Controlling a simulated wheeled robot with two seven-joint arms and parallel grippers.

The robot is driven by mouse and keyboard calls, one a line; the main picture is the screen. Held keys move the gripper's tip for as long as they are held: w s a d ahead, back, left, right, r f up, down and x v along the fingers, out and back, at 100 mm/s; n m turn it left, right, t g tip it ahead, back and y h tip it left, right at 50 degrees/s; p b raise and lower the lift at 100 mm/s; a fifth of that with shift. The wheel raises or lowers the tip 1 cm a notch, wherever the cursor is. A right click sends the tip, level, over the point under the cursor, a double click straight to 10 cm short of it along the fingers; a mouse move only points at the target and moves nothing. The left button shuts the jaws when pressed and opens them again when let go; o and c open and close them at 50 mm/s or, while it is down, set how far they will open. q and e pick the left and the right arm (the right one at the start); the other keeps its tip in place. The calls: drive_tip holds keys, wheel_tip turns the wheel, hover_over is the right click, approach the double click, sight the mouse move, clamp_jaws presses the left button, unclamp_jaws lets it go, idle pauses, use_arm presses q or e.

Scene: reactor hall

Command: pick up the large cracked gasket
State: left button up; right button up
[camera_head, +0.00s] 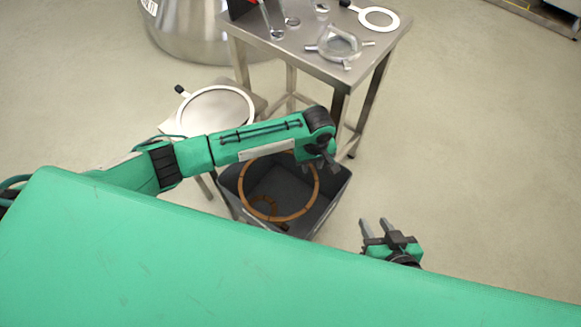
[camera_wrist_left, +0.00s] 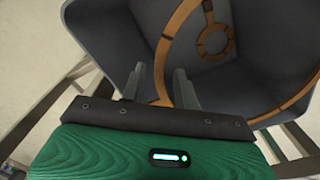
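The large gasket (camera_head: 317,187) is an orange-brown ring with dark bands. It sits in a dark grey bin (camera_head: 335,200), its upper part near the rim. My left gripper (camera_head: 328,166) is at the bin's upper right side, by the ring. In the left wrist view its two fingers (camera_wrist_left: 159,78) are spread, with the large gasket (camera_wrist_left: 163,52) running between them and a gap showing on each side. A smaller brown ring (camera_wrist_left: 213,41) lies on the bin floor. My right gripper (camera_head: 375,222) is open and empty, right of the bin.
A steel table (camera_head: 290,47) behind the bin bears a clear flanged part (camera_head: 340,45) and a white ring (camera_head: 378,18). A low stand with a white ring-rimmed disc (camera_head: 215,110) is left of the bin. Floor to the right is clear.

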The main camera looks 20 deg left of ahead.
use_arm(q)
drive_tip(key=shift+f, duration=0.1)
idle(0.5)
drive_tip(key=shift+c, duration=0.4)
clamp_jaws()
